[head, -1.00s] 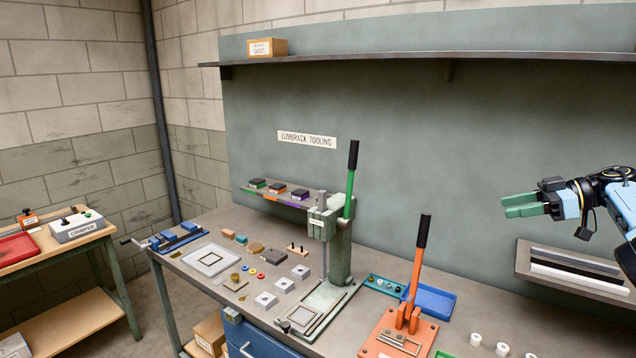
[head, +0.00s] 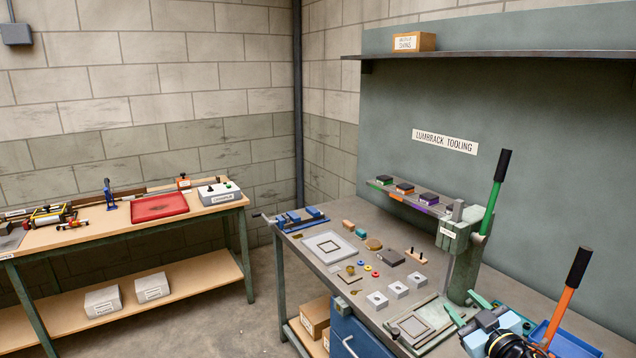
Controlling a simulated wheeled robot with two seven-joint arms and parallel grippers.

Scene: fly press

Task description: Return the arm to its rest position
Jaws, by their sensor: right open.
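My right gripper (head: 463,305) shows at the lower right of the head view. Its two green fingers are spread apart with nothing seen between them. It is in front of the right part of the bench, close beside the base plate of the green fly press (head: 461,250) in the picture; I cannot tell whether they touch. The press stands upright with its black-tipped green lever (head: 496,182) raised. My gripper's wrist hides part of the bench and the lower part of the orange lever press (head: 563,305). My left gripper is not in view.
The grey bench (head: 335,215) holds a blue vise (head: 302,220), a square plate (head: 328,247), white blocks and small parts. A blue tray (head: 565,342) lies behind my wrist. A wooden side table (head: 100,232) with a red tray (head: 159,206) stands left, with open floor between.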

